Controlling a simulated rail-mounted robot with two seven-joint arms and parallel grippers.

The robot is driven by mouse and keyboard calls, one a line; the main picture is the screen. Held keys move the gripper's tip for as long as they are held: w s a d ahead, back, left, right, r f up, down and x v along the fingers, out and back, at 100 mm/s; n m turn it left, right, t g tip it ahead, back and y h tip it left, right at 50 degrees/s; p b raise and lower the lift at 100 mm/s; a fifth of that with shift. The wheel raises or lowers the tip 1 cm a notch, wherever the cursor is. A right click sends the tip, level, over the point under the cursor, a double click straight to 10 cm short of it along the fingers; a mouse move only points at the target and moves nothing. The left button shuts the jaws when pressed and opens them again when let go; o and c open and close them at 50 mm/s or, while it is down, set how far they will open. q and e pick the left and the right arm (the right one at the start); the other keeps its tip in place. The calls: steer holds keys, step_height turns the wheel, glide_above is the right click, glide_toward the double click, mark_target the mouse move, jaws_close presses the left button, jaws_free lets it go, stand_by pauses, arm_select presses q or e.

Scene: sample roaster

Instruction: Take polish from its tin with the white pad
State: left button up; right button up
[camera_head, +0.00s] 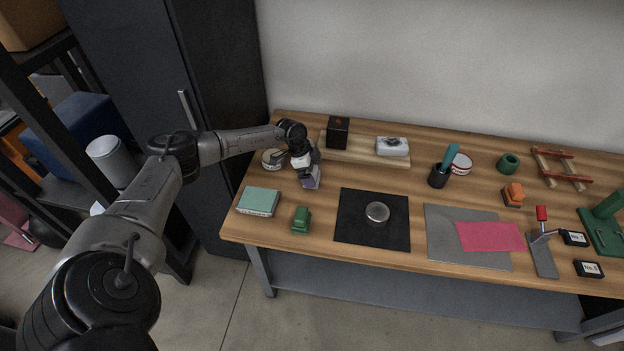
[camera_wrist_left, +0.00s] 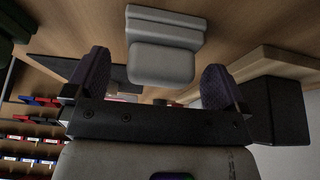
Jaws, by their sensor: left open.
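My left gripper (camera_head: 311,178) is low over the back left of the table, fingers pointing down. In the left wrist view its two purple-grey fingers (camera_wrist_left: 155,80) are apart. The white pad (camera_wrist_left: 165,45), a pale block with a stepped top, shows between and just beyond them. I see no finger touching it. A round tin (camera_head: 273,159) stands just left of the gripper, partly behind the arm. I cannot read which holds polish. My right gripper is not in view.
A wooden board (camera_head: 365,150) behind the gripper bears a black box (camera_head: 338,132) and a white item (camera_head: 392,146). A teal book (camera_head: 258,201), a green block (camera_head: 301,219) and a black mat (camera_head: 350,230) with a metal disc (camera_head: 377,212) lie in front.

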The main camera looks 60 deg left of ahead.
mark_target(314, 171)
arm_select(q)
steer(key=shift+x, duration=0.85)
steer(key=shift+c, duration=0.6)
steer(key=c, duration=0.9)
steer(key=shift+o, duration=0.2)
steer(key=shift+r, duration=0.1)
steer(key=shift+r, duration=0.6)
step_height(314, 171, up, 3)
steer(key=shift+s+d+r+p, duration=0.15)
steer(key=shift+r+p, duration=0.1)
steer(key=shift+p, duration=0.9)
steer(key=s+d+r+p, duration=0.4)
steer(key=s+d+r, duration=0.1)
steer(key=d, duration=0.4)
steer(key=shift+s+d+r, duration=0.3)
steer(key=shift+d+r, duration=0.1)
steer(key=shift+r, duration=0.2)
